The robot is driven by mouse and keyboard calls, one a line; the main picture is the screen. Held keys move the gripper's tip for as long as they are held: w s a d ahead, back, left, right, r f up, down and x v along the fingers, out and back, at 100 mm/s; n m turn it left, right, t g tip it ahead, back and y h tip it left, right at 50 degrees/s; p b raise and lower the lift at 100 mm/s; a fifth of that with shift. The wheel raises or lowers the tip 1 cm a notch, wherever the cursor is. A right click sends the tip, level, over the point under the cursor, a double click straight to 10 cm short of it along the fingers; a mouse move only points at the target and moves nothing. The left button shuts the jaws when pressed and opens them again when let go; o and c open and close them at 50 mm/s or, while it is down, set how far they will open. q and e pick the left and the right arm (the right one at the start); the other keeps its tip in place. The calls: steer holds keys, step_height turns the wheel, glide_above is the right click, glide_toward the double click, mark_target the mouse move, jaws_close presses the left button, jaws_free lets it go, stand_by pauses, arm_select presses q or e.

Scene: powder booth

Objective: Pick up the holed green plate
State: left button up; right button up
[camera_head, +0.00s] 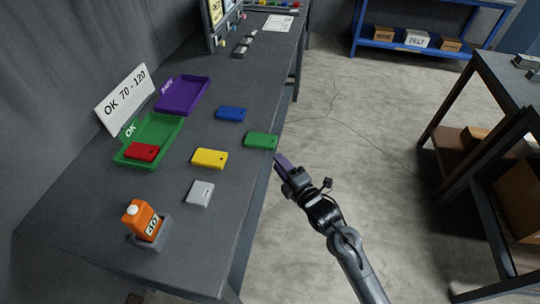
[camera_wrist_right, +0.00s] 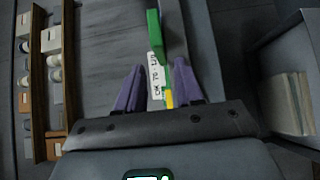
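The green plate (camera_head: 262,140) lies flat at the right edge of the dark table, with a small dark hole mark near one end. It also shows in the right wrist view (camera_wrist_right: 153,32), edge-on, beyond the fingertips. My right gripper (camera_head: 281,160) is just off the table edge, close to the plate's near right corner. In the right wrist view its purple fingers (camera_wrist_right: 160,68) are apart with a gap between them, and no plate is held there. My left gripper is not in view.
Yellow (camera_head: 209,158), blue (camera_head: 231,113) and grey (camera_head: 200,193) plates lie nearby. A red plate (camera_head: 142,152) is in the green OK tray (camera_head: 165,128); a purple tray (camera_head: 182,96) lies behind. An orange gauge (camera_head: 142,220) stands at front.

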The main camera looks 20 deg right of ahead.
mark_target(273, 149)
steer(key=x, duration=0.3)
steer(key=shift+w+a+b, duration=0.1)
steer(key=shift+b, duration=0.25)
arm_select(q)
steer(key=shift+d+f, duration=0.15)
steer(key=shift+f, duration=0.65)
arm_select(e)
steer(key=shift+x, duration=0.85)
steer(key=shift+f, duration=0.1)
jaws_close()
step_height(273, 149, up, 3)
steer(key=shift+f+p, duration=0.1)
steer(key=shift+p, duration=1.15)
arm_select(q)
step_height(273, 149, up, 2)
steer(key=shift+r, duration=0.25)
